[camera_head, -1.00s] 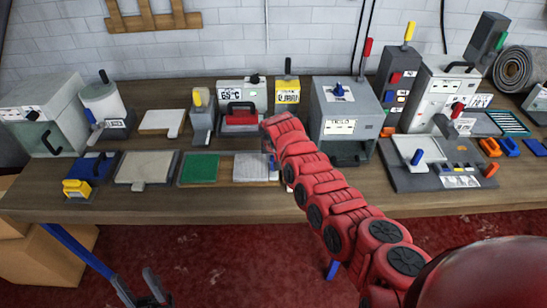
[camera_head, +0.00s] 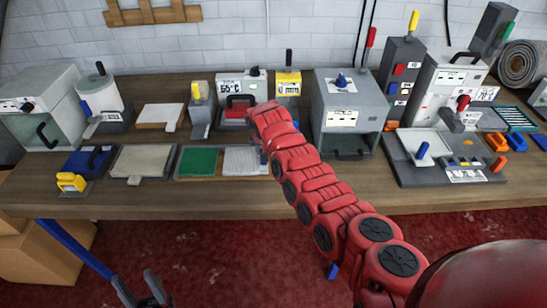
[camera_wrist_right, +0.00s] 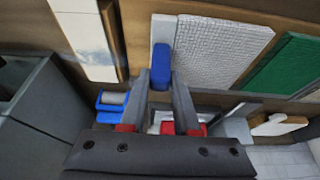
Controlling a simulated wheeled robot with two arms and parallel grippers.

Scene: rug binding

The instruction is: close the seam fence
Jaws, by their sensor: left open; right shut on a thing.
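A shallow tray holds a green mat (camera_head: 199,162) and a white textured piece (camera_head: 243,160) side by side, with almost no gap between them in the head view. The white piece also shows in the right wrist view (camera_wrist_right: 220,50), beside a grey strip (camera_wrist_right: 162,28) with a blue handle (camera_wrist_right: 160,65), apparently the seam fence. My right gripper (camera_wrist_right: 160,88) is shut on this blue handle. In the head view my red right arm hides this gripper and most of the fence. My left gripper (camera_head: 144,290) is open and empty, low in front of the bench.
A grey box machine (camera_head: 347,100) stands right of my right arm. A press plate with a blue handle (camera_head: 422,150) lies further right. A beige pad (camera_head: 142,160) and a yellow-handled tool (camera_head: 71,182) lie to the left. Several machines line the back.

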